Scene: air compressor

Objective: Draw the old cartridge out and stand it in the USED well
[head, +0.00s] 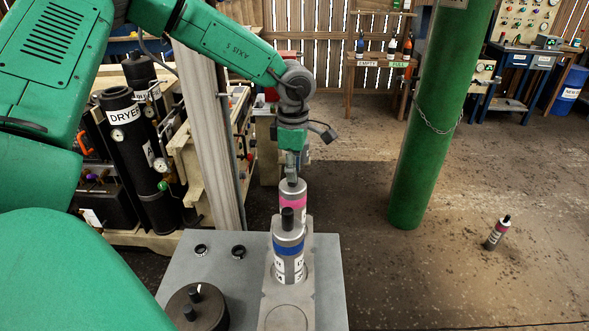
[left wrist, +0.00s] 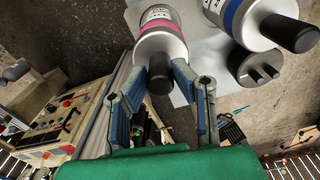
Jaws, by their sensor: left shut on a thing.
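My left gripper (head: 291,172) reaches down from above and is shut on the black knob of a silver cartridge with a pink band (head: 294,200). In the left wrist view the fingers (left wrist: 168,78) close around that knob, and the pink-banded cartridge (left wrist: 160,42) extends from it. It looks upright at the far end of a pale block. Its base is hidden behind a blue-banded cartridge (head: 289,238), so I cannot tell whether it is seated or raised. The blue-banded cartridge stands upright in the block and also shows in the left wrist view (left wrist: 240,18). No USED label is readable.
The grey bench top (head: 325,265) has an empty round recess (head: 286,318) at the block's near end and a dark cap with two pegs (head: 197,312). The black DRYER cylinder (head: 134,150) stands left.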

